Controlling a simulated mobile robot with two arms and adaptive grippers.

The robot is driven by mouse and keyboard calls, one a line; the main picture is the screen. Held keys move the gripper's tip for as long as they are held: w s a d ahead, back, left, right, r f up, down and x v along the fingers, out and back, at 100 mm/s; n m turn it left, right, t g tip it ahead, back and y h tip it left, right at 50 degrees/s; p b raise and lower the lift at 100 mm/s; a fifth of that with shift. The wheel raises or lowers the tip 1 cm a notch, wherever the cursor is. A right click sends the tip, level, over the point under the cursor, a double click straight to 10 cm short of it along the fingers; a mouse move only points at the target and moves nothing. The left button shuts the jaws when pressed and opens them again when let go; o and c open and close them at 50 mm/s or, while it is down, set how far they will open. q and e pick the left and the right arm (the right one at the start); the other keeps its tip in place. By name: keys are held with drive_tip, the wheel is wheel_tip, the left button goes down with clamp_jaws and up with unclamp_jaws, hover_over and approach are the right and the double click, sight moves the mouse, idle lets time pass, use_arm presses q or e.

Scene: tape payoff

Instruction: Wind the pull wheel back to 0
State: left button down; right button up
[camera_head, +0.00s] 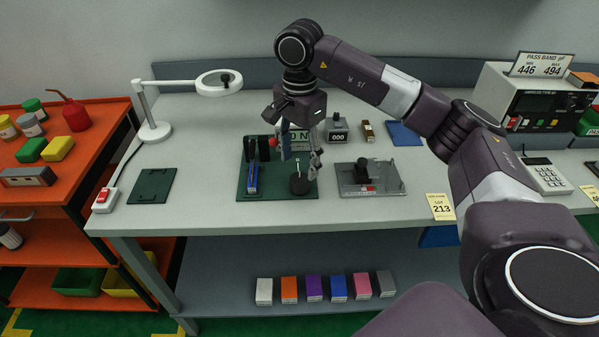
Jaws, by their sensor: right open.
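The tape payoff fixture is a green base plate (244,191) on the grey bench, with a black upright and a blue part (253,178) at its left. A small round black wheel (299,184), which looks like the pull wheel, sits at the plate's right. Its markings are too small to read. My right gripper (301,162) points down from above, its fingers open and spread just above and behind the wheel. I cannot tell whether they touch anything. A display (299,138) reading "0 N" is partly hidden behind the gripper. My left gripper is not in view.
A grey plate device (388,187) stands close to the right. A counter reading "000" (338,131) stands behind. A magnifier lamp (155,131), a dark green mat (151,186) and a red switch (104,200) are at left.

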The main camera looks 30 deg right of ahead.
sight(300, 178)
wheel_tip(300, 178, up, 6)
drive_tip(key=shift+r, duration=0.25)
idle(0.5)
